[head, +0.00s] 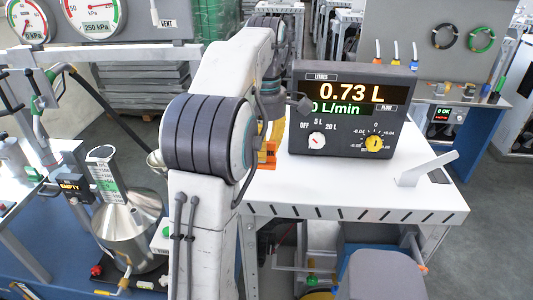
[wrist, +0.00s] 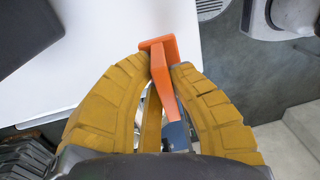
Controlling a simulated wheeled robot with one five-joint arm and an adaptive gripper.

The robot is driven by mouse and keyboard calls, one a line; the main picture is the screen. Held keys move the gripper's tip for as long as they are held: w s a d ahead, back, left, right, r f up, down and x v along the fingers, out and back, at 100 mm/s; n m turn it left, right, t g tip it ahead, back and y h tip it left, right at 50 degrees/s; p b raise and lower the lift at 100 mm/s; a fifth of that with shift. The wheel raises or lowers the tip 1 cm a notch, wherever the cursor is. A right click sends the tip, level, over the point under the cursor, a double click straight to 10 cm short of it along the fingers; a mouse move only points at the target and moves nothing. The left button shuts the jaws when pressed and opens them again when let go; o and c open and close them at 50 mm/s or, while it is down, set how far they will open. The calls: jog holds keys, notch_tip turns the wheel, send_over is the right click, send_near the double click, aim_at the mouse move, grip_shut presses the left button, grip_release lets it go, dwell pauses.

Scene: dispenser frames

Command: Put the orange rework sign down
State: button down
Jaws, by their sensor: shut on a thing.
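The orange rework sign (wrist: 163,72) is between the two yellow fingers of my gripper (wrist: 164,64) in the wrist view. My gripper is shut on it, and its flat end sticks out past the fingertips. In the head view the sign (head: 266,158) shows as a small orange patch beside my arm, over the left part of the white bench top (head: 340,190). Most of my gripper is hidden there by my arm. I cannot tell whether the sign touches the bench.
A black dispenser display (head: 350,110) reading 0.73 L stands on the bench right of the sign. A white angled bracket (head: 425,170) is at the bench's right end. The bench front is clear. A steel vessel (head: 130,232) stands at the left.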

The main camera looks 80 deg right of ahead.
aim_at(265, 177)
jog(key=shift+s+d+f+p, duration=0.1)
jog(key=shift+d+f+p, duration=0.1)
jog(key=shift+d, duration=0.25)
jog(key=shift+s+d+f+p, duration=0.1)
jog(key=shift+d+f+p, duration=0.1)
jog(key=shift+d, duration=0.2)
jog(key=shift+a+f, duration=0.1)
jog(key=shift+f, duration=0.2)
notch_tip(265, 177, down, 2)
jog(key=p, duration=0.2)
jog(key=shift+f+p, duration=0.1)
jog(key=shift+p, duration=0.3)
jog(key=shift+f+p, duration=0.3)
jog(key=shift+f, duration=0.35)
jog(key=shift+f, duration=0.15)
jog(key=c, duration=1.3)
grip_release()
jog(key=shift+o, duration=0.2)
